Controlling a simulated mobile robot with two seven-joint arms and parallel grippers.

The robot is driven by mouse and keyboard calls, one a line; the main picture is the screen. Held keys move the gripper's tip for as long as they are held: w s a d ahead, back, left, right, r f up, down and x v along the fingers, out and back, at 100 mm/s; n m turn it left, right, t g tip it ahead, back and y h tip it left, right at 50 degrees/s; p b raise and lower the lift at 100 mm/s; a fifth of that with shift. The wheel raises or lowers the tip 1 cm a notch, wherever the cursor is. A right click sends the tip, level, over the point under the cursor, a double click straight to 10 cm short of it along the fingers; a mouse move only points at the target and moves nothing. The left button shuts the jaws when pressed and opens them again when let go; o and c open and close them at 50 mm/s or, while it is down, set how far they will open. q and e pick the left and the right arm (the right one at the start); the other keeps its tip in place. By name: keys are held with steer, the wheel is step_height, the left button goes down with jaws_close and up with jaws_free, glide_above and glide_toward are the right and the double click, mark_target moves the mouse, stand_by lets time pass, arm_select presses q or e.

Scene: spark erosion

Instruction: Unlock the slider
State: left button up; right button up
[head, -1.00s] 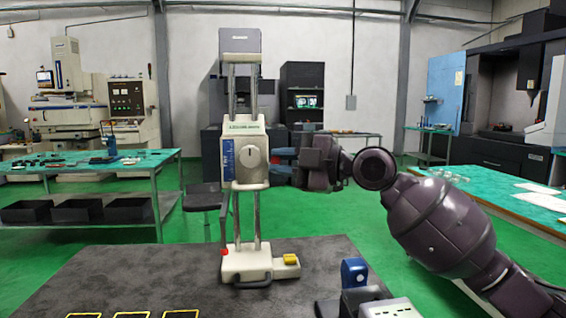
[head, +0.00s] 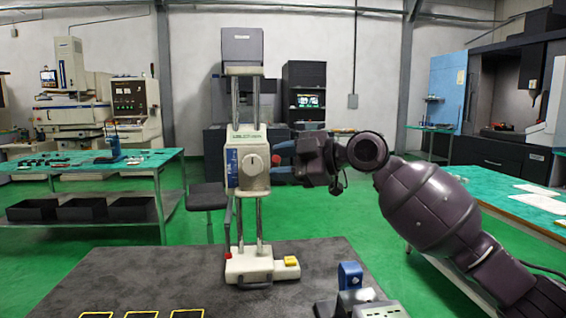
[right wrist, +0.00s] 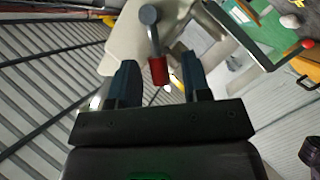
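The slider (head: 249,167) is a cream carriage with a round dial and a blue strip, on the two posts of an upright stand (head: 260,218). A lever with a grey round pivot and a red tip (right wrist: 157,71) shows in the right wrist view. The red tip also shows at the slider's right side in the head view (head: 276,159). My right gripper (head: 283,160) is beside the slider's right side. In the right wrist view its blue fingers (right wrist: 160,75) are apart, with the red tip between their ends; I cannot tell whether they touch it. My left gripper is not in view.
The stand's cream base (head: 262,267) with a yellow block rests on a dark grey table (head: 190,275). A blue part (head: 350,275) on metal blocks stands at the front right. Yellow outlines (head: 142,314) mark the front edge. A green bench (head: 90,165) is farther left.

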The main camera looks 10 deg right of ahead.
steer(key=shift+d, duration=0.1)
steer(key=v, duration=1)
steer(key=shift+s+d+p, duration=0.25)
steer(key=shift+p, duration=0.1)
